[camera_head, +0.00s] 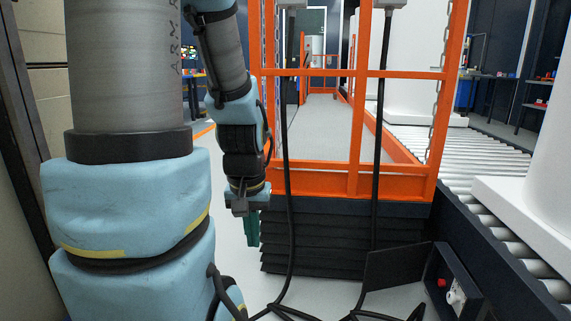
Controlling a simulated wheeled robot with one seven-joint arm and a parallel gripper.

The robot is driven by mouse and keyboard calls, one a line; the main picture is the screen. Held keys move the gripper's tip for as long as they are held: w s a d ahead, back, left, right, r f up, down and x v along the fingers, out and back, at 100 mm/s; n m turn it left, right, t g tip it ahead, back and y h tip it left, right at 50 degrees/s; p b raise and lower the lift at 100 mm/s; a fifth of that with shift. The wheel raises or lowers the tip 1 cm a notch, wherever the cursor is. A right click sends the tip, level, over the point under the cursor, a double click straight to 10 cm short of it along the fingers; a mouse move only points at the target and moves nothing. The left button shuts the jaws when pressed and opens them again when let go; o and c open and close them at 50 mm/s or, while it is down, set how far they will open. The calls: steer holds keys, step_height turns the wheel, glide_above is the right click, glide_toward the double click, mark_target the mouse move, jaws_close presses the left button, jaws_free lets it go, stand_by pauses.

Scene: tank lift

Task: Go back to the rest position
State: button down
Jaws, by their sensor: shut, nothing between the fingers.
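My gripper (252,229) hangs pointing down at the end of my blue and grey arm, left of the picture's middle. Its greenish fingers are together, with nothing between them. It is in front of the left edge of the lift's black bellows (340,240), below the orange frame. I cannot tell whether it touches anything.
An orange-railed lift platform (400,187) stands ahead. Black cables (288,170) hang down its front and lie on the floor. A control box (455,292) with a red button is at lower right. A roller conveyor (480,160) with white tanks (551,150) runs along the right.

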step_height(320, 180, up, 33)
steer(key=p, duration=3.1)
steer(key=shift+f, duration=0.1)
